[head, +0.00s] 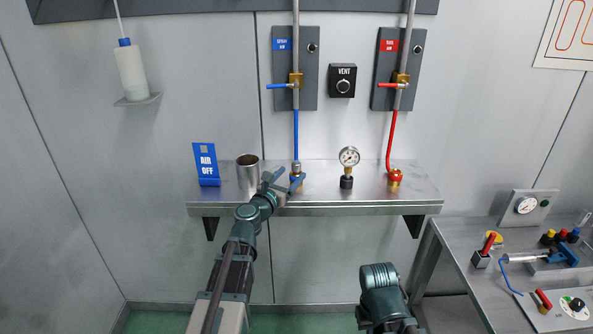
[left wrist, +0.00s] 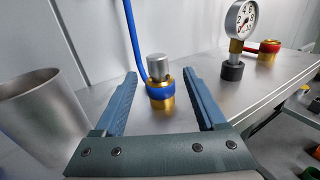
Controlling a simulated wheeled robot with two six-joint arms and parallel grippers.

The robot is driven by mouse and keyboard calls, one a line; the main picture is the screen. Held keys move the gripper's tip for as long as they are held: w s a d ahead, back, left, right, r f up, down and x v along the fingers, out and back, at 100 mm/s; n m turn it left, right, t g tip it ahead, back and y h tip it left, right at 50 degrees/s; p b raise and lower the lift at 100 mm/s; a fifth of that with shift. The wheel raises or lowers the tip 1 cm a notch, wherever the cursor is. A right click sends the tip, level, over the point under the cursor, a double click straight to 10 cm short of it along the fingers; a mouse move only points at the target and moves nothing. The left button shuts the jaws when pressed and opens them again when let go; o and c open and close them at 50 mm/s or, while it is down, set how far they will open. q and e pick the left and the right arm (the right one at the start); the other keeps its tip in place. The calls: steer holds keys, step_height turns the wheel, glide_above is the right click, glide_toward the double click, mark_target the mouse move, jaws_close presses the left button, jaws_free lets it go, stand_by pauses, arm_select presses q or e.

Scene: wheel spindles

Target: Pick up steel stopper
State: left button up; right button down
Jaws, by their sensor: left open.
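The steel stopper (left wrist: 157,66) is a short grey cylinder seated upright in the top of a brass fitting with a blue ring (left wrist: 160,90). It also shows small in the head view (head: 296,167), at the back of the steel shelf. My left gripper (head: 291,176) is open and empty in front of it. In the left wrist view the stopper and fitting appear between the two blue fingers (left wrist: 160,75), a little beyond them, with no contact visible. My right gripper is not in view; only part of that arm shows low in the head view.
A steel cup (head: 248,178) stands just left of my left gripper, beside a blue AIR OFF sign (head: 206,165). A pressure gauge (head: 348,157) and a red-hosed brass fitting (head: 395,178) stand to the right on the shelf (head: 420,197). A blue hose (head: 296,130) hangs behind the stopper.

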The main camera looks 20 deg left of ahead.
mark_target(294, 170)
arm_select(q)
steer(key=shift+w, duration=0.15)
steer(key=w, duration=0.5)
steer(key=shift+d, duration=0.35)
steer(key=shift+s, duration=0.1)
jaws_close()
